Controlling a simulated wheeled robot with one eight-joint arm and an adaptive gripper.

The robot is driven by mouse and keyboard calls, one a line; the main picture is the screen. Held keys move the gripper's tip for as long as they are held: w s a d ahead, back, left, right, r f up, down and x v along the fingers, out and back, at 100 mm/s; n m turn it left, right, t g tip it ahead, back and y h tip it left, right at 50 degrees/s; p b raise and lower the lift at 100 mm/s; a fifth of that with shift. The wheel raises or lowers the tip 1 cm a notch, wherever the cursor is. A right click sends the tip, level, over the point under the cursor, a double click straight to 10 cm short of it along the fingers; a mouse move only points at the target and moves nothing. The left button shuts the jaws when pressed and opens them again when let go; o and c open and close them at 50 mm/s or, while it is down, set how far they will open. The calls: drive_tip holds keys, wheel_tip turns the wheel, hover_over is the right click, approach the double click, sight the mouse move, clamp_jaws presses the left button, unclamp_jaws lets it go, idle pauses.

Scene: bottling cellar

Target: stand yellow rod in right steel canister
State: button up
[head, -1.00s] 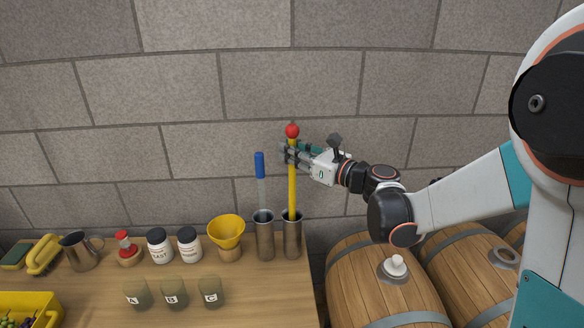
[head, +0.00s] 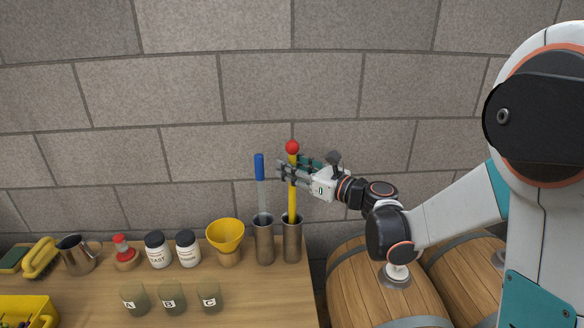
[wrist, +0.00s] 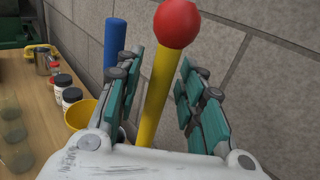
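The yellow rod (head: 292,200) has a red ball (head: 292,147) on top and looks nearly upright. Its lower part is inside the mouth of the right steel canister (head: 292,243), so its bottom end is hidden. In the wrist view the rod (wrist: 158,95) rises between the green-padded fingers. The left steel canister (head: 264,243) stands beside the right one and holds a blue-handled tool (head: 259,168).
A yellow funnel (head: 225,234), two white jars with dark lids (head: 158,252) and several lettered cups (head: 172,297) stand left of the canisters on the wooden table (head: 90,295). Wooden barrels (head: 370,295) are at the right. A stone wall (head: 170,90) is close behind.

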drive_tip(key=p+v, duration=0.2)
drive_tip(key=v, duration=1)
drive_tip(key=shift+r, duration=0.15)
